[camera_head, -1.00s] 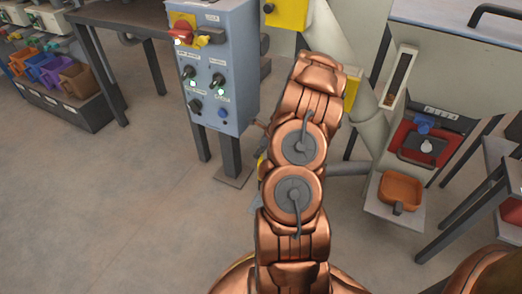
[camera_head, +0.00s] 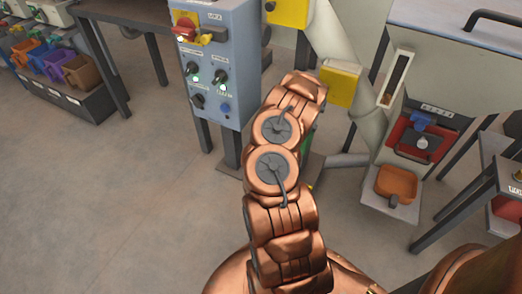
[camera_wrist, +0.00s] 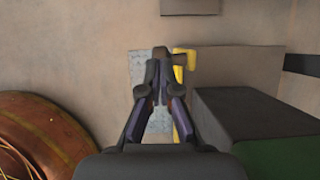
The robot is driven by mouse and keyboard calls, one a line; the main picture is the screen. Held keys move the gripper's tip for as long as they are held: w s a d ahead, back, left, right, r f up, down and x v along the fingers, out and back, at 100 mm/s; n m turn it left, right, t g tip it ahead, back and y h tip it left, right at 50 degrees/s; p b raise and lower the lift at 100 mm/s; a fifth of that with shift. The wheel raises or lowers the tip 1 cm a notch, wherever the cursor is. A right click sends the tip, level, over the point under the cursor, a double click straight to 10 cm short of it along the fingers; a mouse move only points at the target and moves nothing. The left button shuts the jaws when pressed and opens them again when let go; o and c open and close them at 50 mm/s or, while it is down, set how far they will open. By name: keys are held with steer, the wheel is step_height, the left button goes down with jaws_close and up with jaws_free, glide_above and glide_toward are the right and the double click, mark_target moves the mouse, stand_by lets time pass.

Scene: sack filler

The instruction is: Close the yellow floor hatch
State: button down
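The yellow floor hatch is mostly hidden by my arm in the head view. In the wrist view a yellow edge of the hatch (camera_wrist: 183,119) and a grey textured plate (camera_wrist: 138,66) show around my fingers. Whether the hatch panel stands up or lies flat I cannot tell. My gripper (camera_wrist: 160,55) points at this spot, with its fingertips together and nothing clearly between them. The tips overlap the plate in the picture; contact is unclear. In the head view my gripper is hidden behind my arm.
A blue-grey control box (camera_head: 221,70) on posts stands behind my arm. A dark box with a green side (camera_wrist: 250,125) is right of my fingers. Open floor (camera_head: 110,200) lies at left.

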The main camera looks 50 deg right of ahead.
step_height(320, 180, down, 3)
steer(key=shift+r+b, duration=0.1)
steer(key=shift+b, duration=0.3)
steer(key=p+v, duration=0.8)
steer(key=v, duration=0.6)
steer(key=shift+r, duration=0.2)
steer(key=shift+w, duration=0.15)
